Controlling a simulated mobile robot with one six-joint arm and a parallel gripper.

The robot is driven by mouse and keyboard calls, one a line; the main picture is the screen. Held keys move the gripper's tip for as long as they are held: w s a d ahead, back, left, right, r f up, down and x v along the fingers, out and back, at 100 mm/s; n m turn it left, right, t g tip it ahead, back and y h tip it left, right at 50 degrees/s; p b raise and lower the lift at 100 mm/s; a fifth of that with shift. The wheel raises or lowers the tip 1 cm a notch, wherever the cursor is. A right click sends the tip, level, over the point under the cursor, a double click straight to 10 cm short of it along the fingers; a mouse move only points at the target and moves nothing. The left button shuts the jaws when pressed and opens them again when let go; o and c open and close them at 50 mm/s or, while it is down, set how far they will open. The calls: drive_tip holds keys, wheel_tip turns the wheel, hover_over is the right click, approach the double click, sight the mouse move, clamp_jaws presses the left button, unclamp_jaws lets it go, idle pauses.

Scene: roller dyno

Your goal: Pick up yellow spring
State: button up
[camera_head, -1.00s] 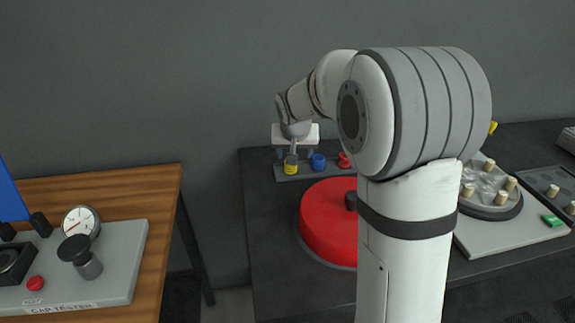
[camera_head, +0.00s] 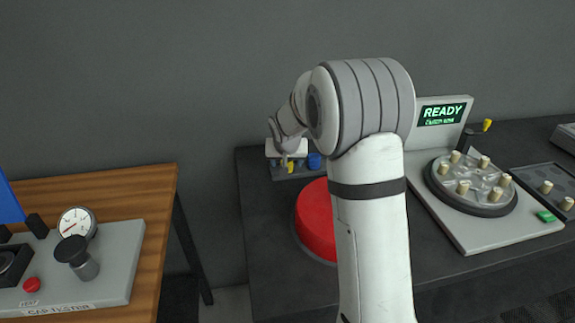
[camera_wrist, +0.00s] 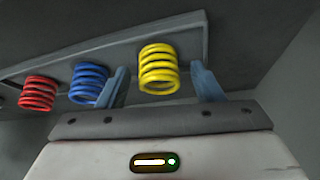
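The yellow spring (camera_wrist: 158,72) stands in the middle of the wrist view. My gripper (camera_wrist: 160,66) is open, with one blue-grey finger on each side of it and a visible gap to each finger. In the head view the yellow spring (camera_head: 291,167) is partly covered by my gripper (camera_head: 289,163), which is down at the tray at the back of the dark table. The fingers are too small to make out there.
A blue spring (camera_wrist: 88,84) stands close beside my left finger, with a red spring (camera_wrist: 38,93) beyond it. They sit on a grey tray (camera_wrist: 200,42). A red round drum (camera_head: 315,220) lies in front. A "READY" screen (camera_head: 441,113) stands right of my arm.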

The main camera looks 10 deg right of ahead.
drive_tip(key=c, duration=1)
wheel_tip(320, 180, up, 13)
drive_tip(key=shift+r+p, duration=0.1)
drive_tip(key=shift+p, duration=1)
drive_tip(key=shift+c, duration=0.2)
drive_tip(key=shift+s, duration=0.1)
